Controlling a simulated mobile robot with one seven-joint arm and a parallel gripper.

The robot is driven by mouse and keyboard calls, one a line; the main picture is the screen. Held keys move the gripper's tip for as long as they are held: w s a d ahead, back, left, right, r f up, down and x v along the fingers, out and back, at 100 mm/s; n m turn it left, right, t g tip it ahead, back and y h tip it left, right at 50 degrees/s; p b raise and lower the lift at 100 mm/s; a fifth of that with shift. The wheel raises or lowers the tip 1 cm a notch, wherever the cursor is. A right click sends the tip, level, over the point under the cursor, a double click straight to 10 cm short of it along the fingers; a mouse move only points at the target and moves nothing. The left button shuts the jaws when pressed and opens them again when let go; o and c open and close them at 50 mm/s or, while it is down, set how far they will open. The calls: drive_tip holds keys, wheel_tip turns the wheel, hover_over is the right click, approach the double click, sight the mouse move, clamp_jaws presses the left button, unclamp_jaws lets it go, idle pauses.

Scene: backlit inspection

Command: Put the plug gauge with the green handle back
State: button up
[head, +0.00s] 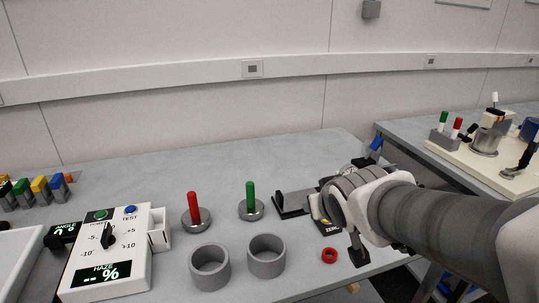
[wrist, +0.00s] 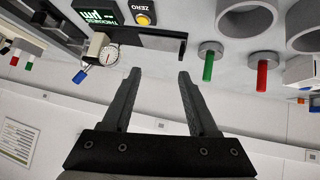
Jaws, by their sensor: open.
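The plug gauge with the green handle (head: 250,200) stands upright on the bench, its round metal base down and its handle up. It also shows in the wrist view (wrist: 208,66). A similar plug gauge with a red handle (head: 194,212) stands to its left; the wrist view shows it too (wrist: 262,74). Two grey open rings, one left (head: 210,268) and one right (head: 266,256), stand in front of the gauges. My gripper (wrist: 159,75) is open, with nothing between its fingers. It is right of the green gauge and apart from it; the arm partly hides it in the head view.
A black-based dial instrument (head: 293,203) lies between the green gauge and my gripper, partly hidden. A small red ring (head: 330,256) lies near the front edge. A white haze meter (head: 107,256) stands left. A second bench at right holds a cream board (head: 475,166).

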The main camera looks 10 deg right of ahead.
drive_tip(key=s+a+m+g+y, duration=0.1)
drive_tip(key=s+g, duration=0.3)
drive_tip(key=s, duration=1.1)
drive_tip(key=shift+a+r, duration=0.25)
drive_tip(key=shift+r, duration=0.15)
wheel_tip(320, 180, up, 11)
drive_tip(key=p, duration=1.1)
drive_tip(key=shift+d, duration=0.15)
